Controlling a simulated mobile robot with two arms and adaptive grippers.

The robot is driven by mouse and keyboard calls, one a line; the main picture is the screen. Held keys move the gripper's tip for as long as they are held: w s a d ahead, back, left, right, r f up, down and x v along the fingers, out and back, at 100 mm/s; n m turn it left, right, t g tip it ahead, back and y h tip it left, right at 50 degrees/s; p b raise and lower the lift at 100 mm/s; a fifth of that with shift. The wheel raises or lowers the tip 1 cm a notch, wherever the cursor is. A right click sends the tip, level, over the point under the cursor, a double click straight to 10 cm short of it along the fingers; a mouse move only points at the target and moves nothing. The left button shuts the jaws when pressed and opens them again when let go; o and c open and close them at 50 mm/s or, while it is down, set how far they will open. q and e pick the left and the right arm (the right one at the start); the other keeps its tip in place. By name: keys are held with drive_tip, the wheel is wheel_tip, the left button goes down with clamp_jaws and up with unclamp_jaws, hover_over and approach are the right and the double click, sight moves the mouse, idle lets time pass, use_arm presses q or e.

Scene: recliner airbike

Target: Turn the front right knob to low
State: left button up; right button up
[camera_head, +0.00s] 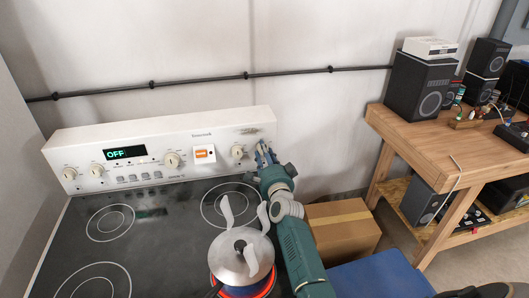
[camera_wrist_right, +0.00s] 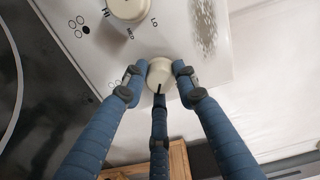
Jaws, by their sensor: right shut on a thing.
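The stove's back panel (camera_head: 140,140) carries several cream knobs. The rightmost knob is hidden behind my right gripper (camera_head: 264,155) in the head view. In the wrist view this round cream knob (camera_wrist_right: 159,72) sits between the blue fingers of my right gripper (camera_wrist_right: 159,80), two at its sides and one below. The gripper is shut on it. A dark mark on the knob points toward the lower finger. Its printed settings are mostly covered. Another knob (camera_head: 237,151) is just left of the gripper and also shows at the top of the wrist view (camera_wrist_right: 127,6). My left gripper is not in view.
A lidded metal pot (camera_head: 238,262) stands on a glowing red burner at the front right of the cooktop (camera_head: 165,240), close to my right arm. A cardboard box (camera_head: 342,228) and a wooden workbench (camera_head: 428,137) with speakers stand to the right. The display (camera_head: 125,153) reads OFF.

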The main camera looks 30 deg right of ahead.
drive_tip(key=n+p, duration=0.1)
drive_tip(key=n, duration=0.5)
drive_tip(key=shift+a+f+n, duration=0.1)
drive_tip(key=shift+n, duration=0.2)
drive_tip(key=n, duration=0.5)
drive_tip(key=shift+f, duration=0.15)
drive_tip(key=shift+n, duration=0.3)
drive_tip(key=o, duration=1.1)
drive_tip(key=shift+o, duration=0.2)
drive_tip(key=shift+s, duration=0.15)
drive_tip(key=v, duration=1.1)
drive_tip(key=shift+s+a, duration=0.15)
drive_tip(key=shift+s, duration=0.25)
